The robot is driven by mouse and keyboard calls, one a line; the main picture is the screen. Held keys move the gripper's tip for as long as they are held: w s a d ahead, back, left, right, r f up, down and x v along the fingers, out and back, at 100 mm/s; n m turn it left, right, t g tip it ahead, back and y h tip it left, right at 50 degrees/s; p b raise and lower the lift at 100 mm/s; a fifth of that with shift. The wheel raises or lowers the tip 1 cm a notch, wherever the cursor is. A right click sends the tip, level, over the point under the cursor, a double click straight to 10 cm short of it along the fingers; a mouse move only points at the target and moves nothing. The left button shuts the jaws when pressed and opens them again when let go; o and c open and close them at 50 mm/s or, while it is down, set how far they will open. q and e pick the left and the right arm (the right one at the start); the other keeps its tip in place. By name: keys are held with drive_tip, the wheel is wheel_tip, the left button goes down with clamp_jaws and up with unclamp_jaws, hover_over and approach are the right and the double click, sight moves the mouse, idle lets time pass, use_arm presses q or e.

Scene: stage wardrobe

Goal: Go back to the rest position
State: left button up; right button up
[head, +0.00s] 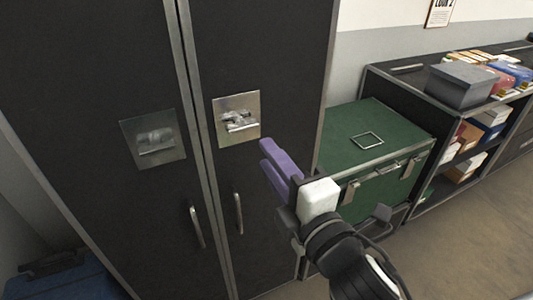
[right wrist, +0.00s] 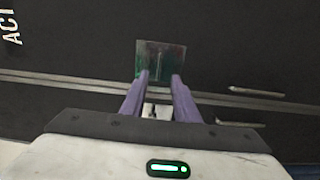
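My right gripper (head: 268,154) reaches in from the lower right in front of the dark wardrobe (head: 262,60). Its two purple fingers stand apart in the right wrist view (right wrist: 160,80), with nothing held between them. A metal latch plate (head: 236,119) with a twist latch is on the right door, just left of and beyond the fingertips. A second latch plate (head: 153,138) is on the left door. In the right wrist view one plate (right wrist: 160,60) shows beyond the fingertips; I cannot tell contact. Both doors look shut. My left gripper is not in view.
A green trunk (head: 365,130) stands right of the wardrobe, close behind my right arm. A dark shelf unit (head: 400,85) with a grey box (head: 461,85) and several other boxes is farther right. Blue cases (head: 65,278) sit at lower left. Floor (head: 450,235) is open at lower right.

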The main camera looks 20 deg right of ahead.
drive_tip(key=shift+f, duration=0.1)
idle(0.3)
drive_tip(key=s+a+f+m+g+y, duration=0.1)
drive_tip(key=s+f+m+g, duration=0.2)
drive_tip(key=f, duration=0.8)
drive_tip(key=f+m+g, duration=0.2)
drive_tip(key=f+m, duration=0.2)
drive_tip(key=f, duration=0.7)
drive_tip(key=s+f+m+g, duration=0.2)
drive_tip(key=s+f+m, duration=0.2)
drive_tip(key=f, duration=0.5)
drive_tip(key=s+f+m+g, duration=0.2)
drive_tip(key=s+f+m, duration=0.3)
drive_tip(key=s+f, duration=0.3)
drive_tip(key=shift+s+d+f+y, duration=0.35)
drive_tip(key=shift+d+f+y, duration=0.05)
drive_tip(key=shift+f, duration=0.05)
